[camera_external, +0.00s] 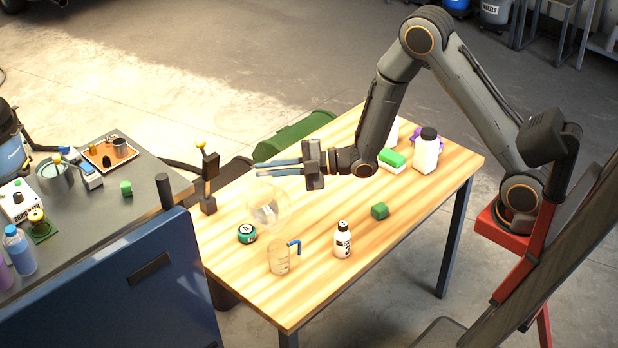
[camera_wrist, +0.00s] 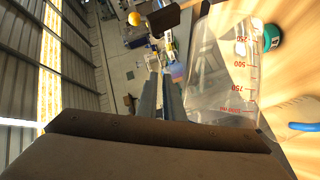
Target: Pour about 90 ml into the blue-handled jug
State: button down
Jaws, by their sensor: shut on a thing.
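The jug (camera_external: 279,260) is clear with a blue handle (camera_external: 295,246) and stands upright on the wooden table near its front left edge. The blue handle also shows at the right of the wrist view (camera_wrist: 303,127). A large clear measuring beaker (camera_external: 266,208) hangs below my gripper (camera_external: 262,167), behind and left of the jug. In the wrist view this beaker (camera_wrist: 222,75) shows red marks, beside the fingers (camera_wrist: 164,85). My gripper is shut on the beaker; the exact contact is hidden. Its tilt and liquid level are unclear.
A larger bottle (camera_external: 427,153) and sponge (camera_external: 392,160) are behind. A grey bench (camera_external: 150,205) adjoins on the left.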

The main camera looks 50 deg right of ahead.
jog(key=shift+s+a+r+n, duration=0.3)
jog(key=shift+s+r+n, duration=0.25)
jog(key=shift+s, duration=0.1)
dwell(0.8)
jog(key=shift+s+a+r+n+t, duration=0.25)
jog(key=shift+s+a+t, duration=0.1)
jog(key=shift+s, duration=0.3)
dwell(0.9)
jog(key=shift+s+a+r+n+b, duration=0.15)
jog(key=shift+s+r+n+b, duration=0.2)
jog(key=shift+b, duration=0.2)
dwell(0.7)
jog(key=w+d, duration=0.1)
jog(key=w+m+p, duration=0.1)
jog(key=w, duration=0.1)
jog(key=shift+d+f+p, duration=0.3)
jog(key=shift+d+f, duration=0.05)
jog(key=shift+f, duration=0.05)
jog(key=shift+w+d+f+m+g, duration=0.25)
jog(key=shift+w+f+m+g, duration=0.05)
jog(key=shift+w+f+m, duration=0.25)
jog(key=shift+w+d+f+m+g, duration=0.25)
jog(key=shift+w+f+m, duration=0.2)
jog(key=shift+f, duration=0.1)
jog(key=shift+w+d+f+m+b, duration=0.3)
jog(key=shift+w+f+m, duration=0.25)
jog(key=shift+f, duration=0.15)
jog(key=shift+w+g+h, duration=0.1)
jog(key=shift+g+h, duration=0.2)
